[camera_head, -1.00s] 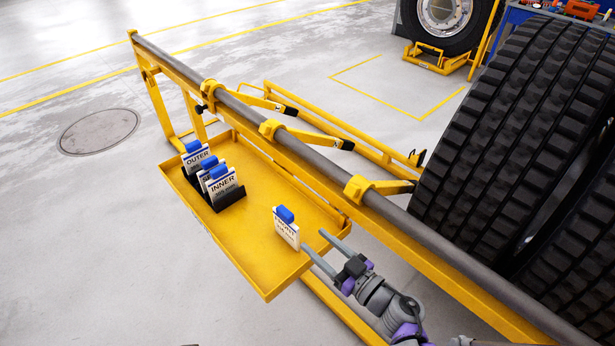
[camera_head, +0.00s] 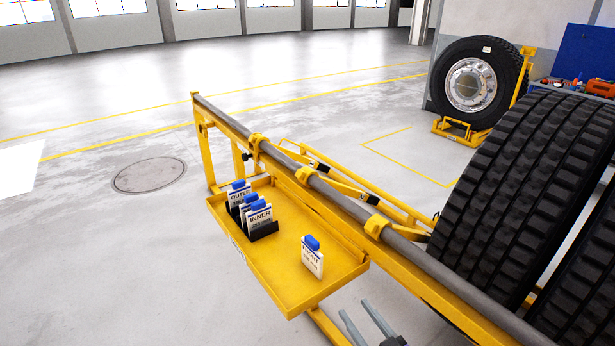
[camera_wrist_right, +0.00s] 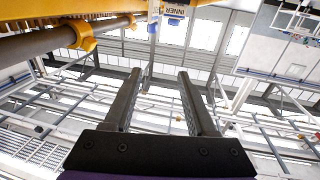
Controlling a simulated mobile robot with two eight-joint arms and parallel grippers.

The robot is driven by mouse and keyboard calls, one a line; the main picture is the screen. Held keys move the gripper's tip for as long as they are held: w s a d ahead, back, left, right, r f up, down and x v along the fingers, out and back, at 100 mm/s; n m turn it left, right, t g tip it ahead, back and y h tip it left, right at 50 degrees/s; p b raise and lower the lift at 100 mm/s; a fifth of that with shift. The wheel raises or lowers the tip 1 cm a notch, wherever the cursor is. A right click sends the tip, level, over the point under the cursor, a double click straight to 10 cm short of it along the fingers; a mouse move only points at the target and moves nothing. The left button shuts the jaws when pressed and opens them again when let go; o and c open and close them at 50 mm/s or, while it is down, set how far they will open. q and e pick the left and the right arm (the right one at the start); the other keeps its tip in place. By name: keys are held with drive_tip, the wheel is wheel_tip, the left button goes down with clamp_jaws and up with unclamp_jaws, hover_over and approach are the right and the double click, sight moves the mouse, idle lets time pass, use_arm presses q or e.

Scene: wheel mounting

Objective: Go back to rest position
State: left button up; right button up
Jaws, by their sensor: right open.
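My right gripper (camera_head: 366,322) is open at the bottom of the head view, below the front edge of the yellow tray, with nothing between its fingers. Its two parallel fingers also show apart and empty in the right wrist view (camera_wrist_right: 158,95). My left gripper is in neither view. The yellow tray (camera_head: 285,290) holds a blue-topped card (camera_head: 312,260) standing alone on its right part. Several more blue-topped cards, with "OUTER" (camera_head: 238,196) and "INNER" (camera_head: 260,220) readable, stand in a black holder at its left.
A yellow rack with a long grey bar (camera_head: 340,200) runs diagonally behind the tray. Large black tires (camera_head: 530,180) stand close on the right. Another wheel (camera_head: 472,85) stands on a yellow stand at the back. The floor to the left is clear.

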drive_tip(key=w+d+m+h, duration=0.1)
drive_tip(key=d+m+h, duration=0.4)
drive_tip(key=d+h, duration=0.3)
drive_tip(key=s+d+f+m+g+h, duration=0.2)
drive_tip(key=s+d+f+g+h, duration=0.1)
drive_tip(key=s+d, duration=0.1)
drive_tip(key=s+a+f+n+g+y, duration=0.1)
drive_tip(key=s+a+f+g, duration=0.15)
drive_tip(key=s, duration=0.35)
drive_tip(key=s+a+f+g+y, duration=0.1)
drive_tip(key=s+f+g, duration=0.1)
drive_tip(key=s+g, duration=0.25)
drive_tip(key=s+a+f+n+g+y, duration=0.1)
drive_tip(key=s+a+f+g, duration=0.1)
drive_tip(key=s, duration=0.5)
use_arm(q)
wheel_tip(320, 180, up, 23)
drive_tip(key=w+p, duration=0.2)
drive_tip(key=p, duration=1.8)
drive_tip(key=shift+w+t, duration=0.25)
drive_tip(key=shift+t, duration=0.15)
use_arm(e)
wheel_tip(320, 180, up, 23)
drive_tip(key=w+t, duration=0.1)
drive_tip(key=w, duration=0.1)
drive_tip(key=shift+w+d+f+m, duration=0.15)
drive_tip(key=shift+w+f+m, duration=0.05)
drive_tip(key=shift+w+m, duration=0.1)
